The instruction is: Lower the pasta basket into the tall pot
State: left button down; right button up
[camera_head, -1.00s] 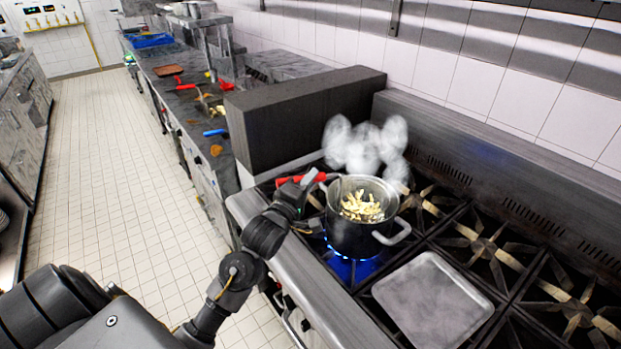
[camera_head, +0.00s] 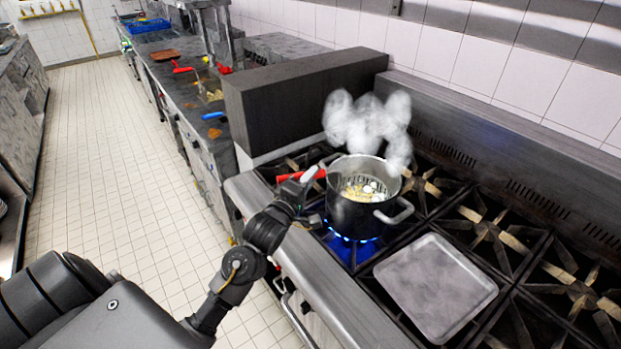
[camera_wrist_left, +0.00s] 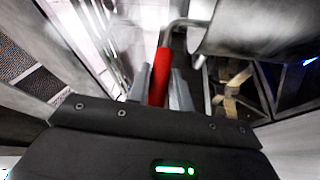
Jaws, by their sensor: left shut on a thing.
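The tall pot (camera_head: 352,213) stands on a lit burner, with steam above it and pale water inside. The pasta basket (camera_head: 347,178) sits inside the pot, its wall partly visible below the rim. Pale pasta (camera_head: 362,192) shows low in it, and its underside is hidden. Its red handle (camera_head: 288,177) sticks out left past the rim. My left gripper (camera_head: 305,181) is shut on this handle, left of the pot. In the left wrist view the red handle (camera_wrist_left: 162,66) lies between the fingers (camera_wrist_left: 160,92). The pot's side (camera_wrist_left: 265,30) is close by. My right gripper is not in view.
A square metal tray (camera_head: 436,287) lies on the stove right of the pot. Empty burner grates (camera_head: 490,232) spread to the right. A dark upright block (camera_head: 300,105) stands behind the handle. A counter with scattered utensils (camera_head: 182,69) runs away at the back left.

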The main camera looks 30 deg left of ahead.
pick_arm(q)
jog(key=shift+r, duration=0.15)
jog(key=c, duration=1.2)
grip_release()
jog(key=shift+o, duration=0.2)
jog(key=shift+f, duration=0.2)
jog(key=s+b, duration=0.3)
jog(key=s, duration=0.7)
jog(key=shift+s+d+f+b, duration=0.2)
jog(key=shift+s+f+b, duration=0.15)
jog(key=shift+s, duration=0.05)
